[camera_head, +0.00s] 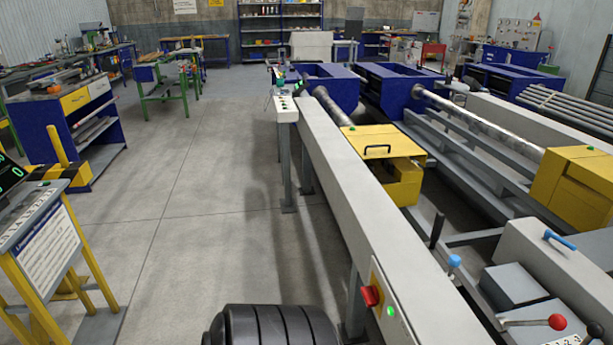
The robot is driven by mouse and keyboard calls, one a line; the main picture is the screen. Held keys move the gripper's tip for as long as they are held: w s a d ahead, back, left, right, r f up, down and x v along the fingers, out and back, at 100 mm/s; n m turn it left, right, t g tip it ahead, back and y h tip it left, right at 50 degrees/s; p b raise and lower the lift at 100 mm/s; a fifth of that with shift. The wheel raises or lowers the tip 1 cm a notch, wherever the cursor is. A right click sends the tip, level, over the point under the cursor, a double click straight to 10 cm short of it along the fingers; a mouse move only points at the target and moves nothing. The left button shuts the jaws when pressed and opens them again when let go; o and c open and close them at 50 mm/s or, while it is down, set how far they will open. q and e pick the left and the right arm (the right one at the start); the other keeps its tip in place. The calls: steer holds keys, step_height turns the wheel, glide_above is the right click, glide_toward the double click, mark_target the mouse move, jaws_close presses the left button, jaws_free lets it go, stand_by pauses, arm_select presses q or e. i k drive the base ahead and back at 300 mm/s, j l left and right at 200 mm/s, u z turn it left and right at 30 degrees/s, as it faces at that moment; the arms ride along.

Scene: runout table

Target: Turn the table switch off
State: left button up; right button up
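The table switch is a red knob (371,296) on a yellow plate (378,279) at the near end of the long grey runout table (345,170), low and right of centre. A small green light (391,311) glows beside the knob on the table's side. The knob's exact turn position is too small to tell. Neither my left nor my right gripper shows in this view, and nothing touches the knob.
A yellow-legged sign stand (45,240) stands at the left. A post with a button box (284,108) stands beside the table farther back. Levers with red and blue knobs (557,322) sit at the lower right.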

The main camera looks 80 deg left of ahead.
mark_target(370, 294)
steer(key=u, duration=1.85)
